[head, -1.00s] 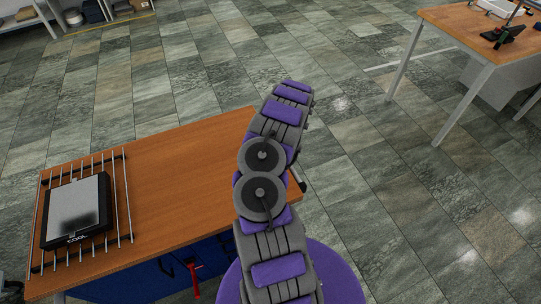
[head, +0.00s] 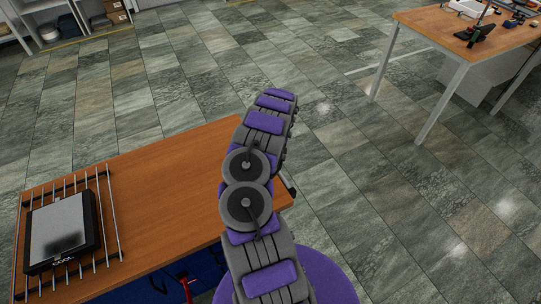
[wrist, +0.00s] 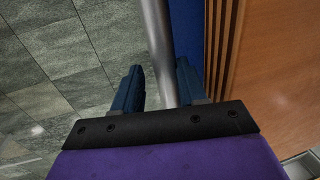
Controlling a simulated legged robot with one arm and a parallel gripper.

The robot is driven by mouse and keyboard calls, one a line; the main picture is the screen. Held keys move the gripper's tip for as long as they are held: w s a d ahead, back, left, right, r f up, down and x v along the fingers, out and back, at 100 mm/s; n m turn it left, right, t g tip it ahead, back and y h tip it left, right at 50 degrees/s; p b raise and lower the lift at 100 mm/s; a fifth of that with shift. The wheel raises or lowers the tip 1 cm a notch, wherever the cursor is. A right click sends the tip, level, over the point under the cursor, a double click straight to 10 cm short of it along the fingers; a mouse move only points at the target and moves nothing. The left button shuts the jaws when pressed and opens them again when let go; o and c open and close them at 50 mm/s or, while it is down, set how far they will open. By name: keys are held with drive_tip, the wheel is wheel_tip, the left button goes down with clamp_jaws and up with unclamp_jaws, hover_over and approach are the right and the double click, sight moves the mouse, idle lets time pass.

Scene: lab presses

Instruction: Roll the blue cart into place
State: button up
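The blue cart has a wooden top (head: 165,185) and dark blue sides (head: 205,262). It stands at the lower left in the head view, close beside my arm. In the wrist view a grey metal bar (wrist: 158,45) runs along the cart's blue side (wrist: 187,38). My gripper (wrist: 158,92) is open, with its two dark blue fingers on either side of the bar. The bar lies nearer the right finger, with a gap to the left finger. Contact with the right finger cannot be told. In the head view my arm hides the gripper.
A tablet-like device (head: 62,232) lies on a metal rack (head: 112,215) on the cart top. A wooden-topped table (head: 430,22) with grey legs stands at the upper right. Shelves (head: 40,8) are at the upper left. The tiled floor (head: 270,60) between them is clear.

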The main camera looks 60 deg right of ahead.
drive_tip(key=shift+s+a, duration=0.1)
drive_tip(key=shift+a, duration=0.05)
drive_tip(key=shift+r, duration=0.1)
wheel_tip(320, 180, up, 17)
drive_tip(key=s+d+p, duration=0.1)
drive_tip(key=d+p, duration=0.2)
drive_tip(key=shift+s, duration=0.4)
idle(0.4)
